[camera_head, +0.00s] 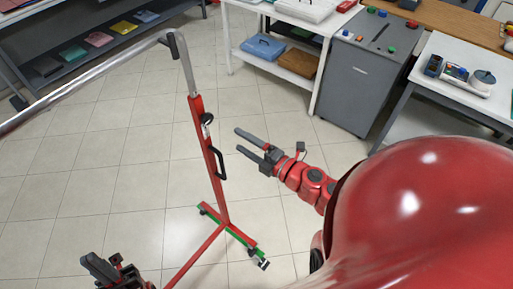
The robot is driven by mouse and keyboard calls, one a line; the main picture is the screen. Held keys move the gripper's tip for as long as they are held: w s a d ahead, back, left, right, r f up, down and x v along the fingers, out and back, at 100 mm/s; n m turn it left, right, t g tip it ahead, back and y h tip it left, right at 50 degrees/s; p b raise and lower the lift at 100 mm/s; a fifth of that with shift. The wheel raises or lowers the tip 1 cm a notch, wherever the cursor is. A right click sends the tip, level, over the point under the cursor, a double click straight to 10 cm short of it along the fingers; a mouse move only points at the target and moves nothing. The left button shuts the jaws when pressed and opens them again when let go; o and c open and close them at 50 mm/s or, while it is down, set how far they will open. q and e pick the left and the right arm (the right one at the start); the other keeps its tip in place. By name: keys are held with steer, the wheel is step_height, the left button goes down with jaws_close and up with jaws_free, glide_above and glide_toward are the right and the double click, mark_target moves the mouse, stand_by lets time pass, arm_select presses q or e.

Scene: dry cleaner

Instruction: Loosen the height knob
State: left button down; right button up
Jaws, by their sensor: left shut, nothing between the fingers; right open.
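A garment rack with a red post (211,165) and a grey metal upper tube (186,68) stands on the tiled floor. A small black knob (207,118) sits on the upper part of the red post, most likely the height knob. A black handle (219,163) is on the post below it. My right gripper (238,140) is open and empty, to the right of the post and a little below the knob, apart from both in the picture. My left gripper (92,262) is shut and empty at the lower left, away from the knob.
The rack's base (240,236) has red and green bars with casters. A long metal rail (75,90) crosses the upper left. Shelves with folded coloured cloths (99,39) stand behind. A grey cabinet (362,75) and white tables are at the upper right. Tiled floor around the rack is clear.

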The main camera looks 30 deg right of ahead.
steer(key=shift+v, duration=2.2)
steer(key=shift+a, duration=0.1)
